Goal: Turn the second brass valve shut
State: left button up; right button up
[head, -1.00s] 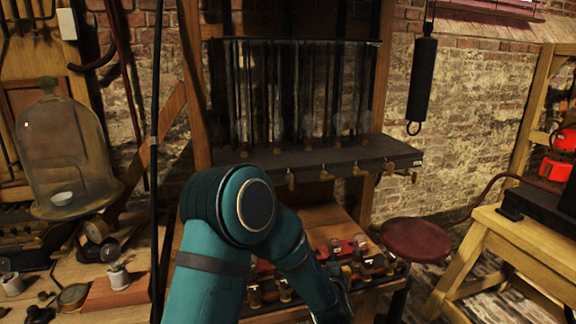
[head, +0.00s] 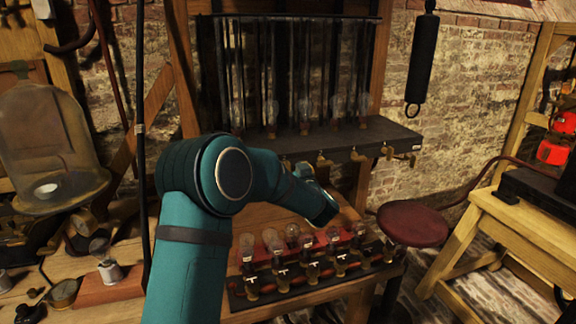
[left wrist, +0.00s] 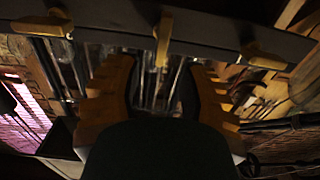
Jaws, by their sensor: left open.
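Several brass valves hang along the front edge of a dark shelf (head: 375,140) in the head view. Among them are one near the middle (head: 323,160), one to its right (head: 358,155) and another farther right (head: 387,151). My left arm reaches toward the shelf's left part, with its wrist below the edge; the fingers are hidden or unclear there. In the left wrist view my left gripper (left wrist: 160,72) is open and empty. A brass valve (left wrist: 163,38) lines up with the gap, beyond the fingertips. Other valves show to the left (left wrist: 55,22) and right (left wrist: 262,55). Which valve is second is unclear.
Glass tubes (head: 304,110) stand on the shelf. Below is a lower bench with a rack of small bulbs and brass fittings (head: 310,270). A red stool (head: 412,225) stands to the right, a glass bell jar (head: 45,140) at left, and a black cylinder (head: 422,60) hangs at right.

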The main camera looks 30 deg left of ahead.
aim_at(288, 162)
pick_arm(q)
jog(key=shift+x, duration=2.15)
grip_shut()
